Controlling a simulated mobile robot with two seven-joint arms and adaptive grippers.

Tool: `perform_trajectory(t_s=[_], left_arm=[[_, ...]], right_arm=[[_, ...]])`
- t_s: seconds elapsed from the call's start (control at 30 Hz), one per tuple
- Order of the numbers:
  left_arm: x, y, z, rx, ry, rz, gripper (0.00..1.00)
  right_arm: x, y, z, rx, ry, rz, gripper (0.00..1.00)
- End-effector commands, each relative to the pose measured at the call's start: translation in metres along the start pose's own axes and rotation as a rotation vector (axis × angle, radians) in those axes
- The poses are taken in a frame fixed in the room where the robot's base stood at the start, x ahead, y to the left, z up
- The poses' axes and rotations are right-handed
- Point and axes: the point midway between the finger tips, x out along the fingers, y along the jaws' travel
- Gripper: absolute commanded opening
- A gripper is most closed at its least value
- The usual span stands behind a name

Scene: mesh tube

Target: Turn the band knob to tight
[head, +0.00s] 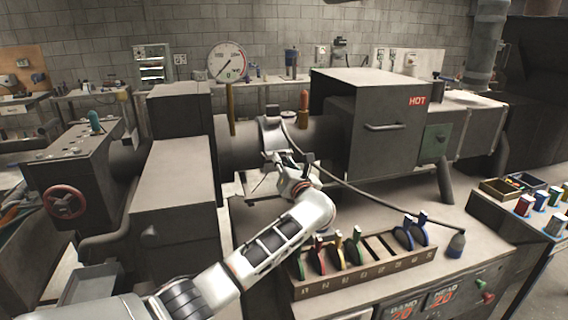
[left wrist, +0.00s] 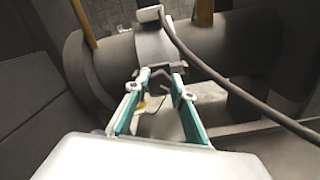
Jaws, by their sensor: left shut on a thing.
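The light grey heater band (head: 271,132) wraps the dark barrel tube, with a cable running off its top. It also shows in the left wrist view (left wrist: 155,45). My left gripper (head: 284,160) is at the front underside of the band. In the left wrist view its teal-lined fingers (left wrist: 161,80) stand partly apart, with the tips at the grey angular clamp piece (left wrist: 163,68) below the band. The fingers are shut on the small band knob there, which the tips mostly hide. Its tight or loose setting cannot be read. My right gripper is out of view.
A rack (head: 365,268) of coloured pieces stands in front. The box marked HOT (head: 385,130) is right of the band, and a gauge (head: 227,62) stands above left.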

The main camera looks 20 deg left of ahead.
Motion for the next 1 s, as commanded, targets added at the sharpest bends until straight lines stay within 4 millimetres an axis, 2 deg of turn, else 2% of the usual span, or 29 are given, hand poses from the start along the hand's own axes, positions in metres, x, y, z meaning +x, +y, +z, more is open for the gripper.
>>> perform_trajectory(t_s=[0.37,0.53,0.7,1.0], left_arm=[[-0.001,-0.001,-0.001,0.219,0.006,-0.003,0.02],[0.000,-0.001,-0.001,0.347,0.006,-0.002,0.02],[0.000,-0.002,-0.002,0.452,0.004,-0.002,0.02],[0.000,-0.002,-0.002,0.554,0.003,-0.002,0.02]], right_arm=[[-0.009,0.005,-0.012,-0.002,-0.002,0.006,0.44],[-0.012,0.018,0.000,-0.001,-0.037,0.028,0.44],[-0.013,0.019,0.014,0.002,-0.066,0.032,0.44],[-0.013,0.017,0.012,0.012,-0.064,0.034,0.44]])
